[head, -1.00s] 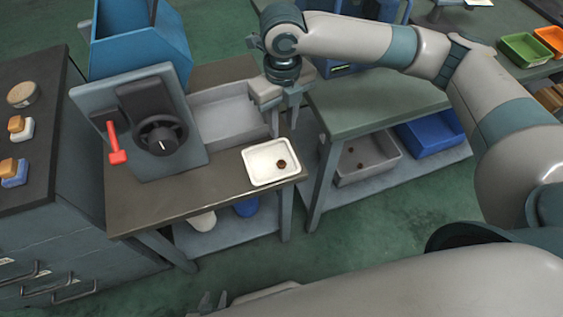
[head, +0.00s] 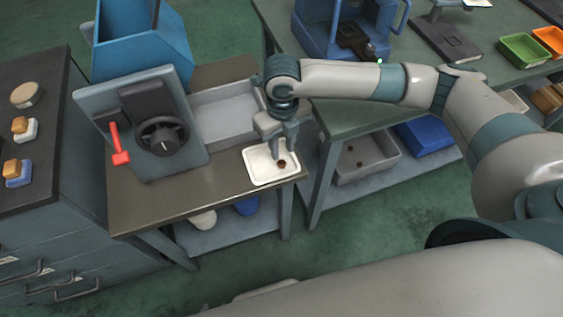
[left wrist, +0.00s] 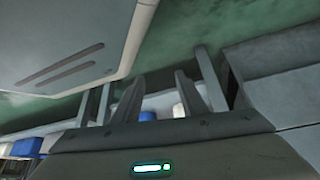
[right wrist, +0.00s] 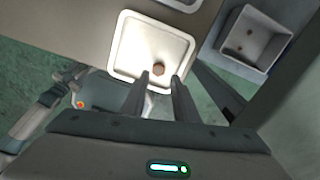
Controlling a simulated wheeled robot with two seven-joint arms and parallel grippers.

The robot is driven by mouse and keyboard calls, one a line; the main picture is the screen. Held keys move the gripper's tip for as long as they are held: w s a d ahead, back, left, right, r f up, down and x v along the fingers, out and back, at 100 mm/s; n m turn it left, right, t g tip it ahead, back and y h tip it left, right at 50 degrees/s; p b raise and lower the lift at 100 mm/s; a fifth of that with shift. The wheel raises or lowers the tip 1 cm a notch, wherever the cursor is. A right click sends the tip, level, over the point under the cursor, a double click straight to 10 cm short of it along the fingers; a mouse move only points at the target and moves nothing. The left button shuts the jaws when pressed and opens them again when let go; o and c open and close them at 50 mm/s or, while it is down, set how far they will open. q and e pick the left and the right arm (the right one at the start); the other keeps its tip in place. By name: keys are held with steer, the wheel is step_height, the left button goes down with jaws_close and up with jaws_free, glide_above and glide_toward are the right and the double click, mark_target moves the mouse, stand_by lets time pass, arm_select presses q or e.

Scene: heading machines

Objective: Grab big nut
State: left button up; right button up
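A small brown nut (head: 282,163) lies in a white tray (head: 258,174) on the workbench.
A grey bin (head: 225,115) sits behind the white tray. A panel with a dial (head: 163,136) and red lever (head: 119,145) stands to the left. A lower-shelf grey bin (head: 375,167) holds small brown pieces, beside a blue bin (head: 428,137).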

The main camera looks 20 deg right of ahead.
mark_target(282, 163)
arm_select(q)
steer(key=shift+d+r, duration=0.1)
arm_select(e)
steer(key=shift+f, duration=0.1)
